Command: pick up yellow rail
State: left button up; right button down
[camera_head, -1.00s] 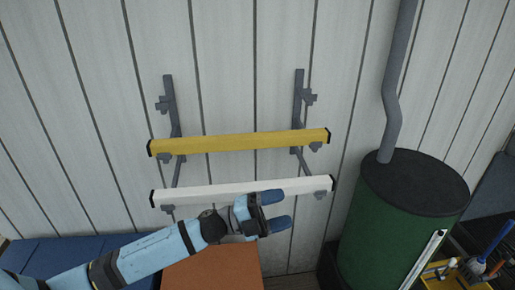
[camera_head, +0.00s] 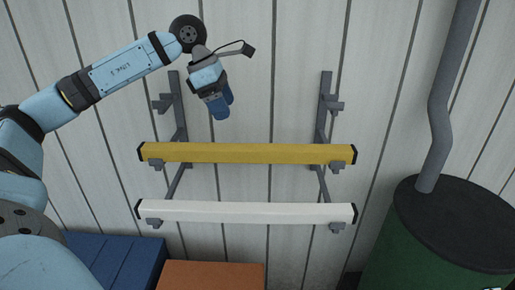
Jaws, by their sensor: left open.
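The yellow rail (camera_head: 250,153) is a long bar with black end caps. My right gripper is not in view.
A white rail (camera_head: 250,212) lies on the lower hooks of the grey brackets (camera_head: 324,110). A green drum stove (camera_head: 395,245) with a grey pipe (camera_head: 446,100) stands at the right. A blue box (camera_head: 120,258) and an orange box (camera_head: 210,275) are below.

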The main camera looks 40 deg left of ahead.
aim_at(245, 146)
pick_arm(q)
jog(key=f, duration=0.1)
jog(key=d+f, duration=0.1)
jog(key=shift+f, duration=0.4)
jog(key=x, duration=0.4)
jog(key=shift+w+f, duration=0.15)
jog(key=shift+w, duration=0.1)
jog(key=shift+w+d+f+p, duration=0.2)
jog(key=shift+f+p, duration=0.2)
jog(key=shift+f, duration=0.15)
jog(key=x, duration=0.3)
jog(key=p+x, duration=0.1)
jog(key=shift+w+f, duration=0.35)
jog(key=shift+w, duration=0.05)
jog(key=c, duration=1.2)
jog(key=shift+a+r, duration=0.1)
jog(key=shift+c, duration=0.6)
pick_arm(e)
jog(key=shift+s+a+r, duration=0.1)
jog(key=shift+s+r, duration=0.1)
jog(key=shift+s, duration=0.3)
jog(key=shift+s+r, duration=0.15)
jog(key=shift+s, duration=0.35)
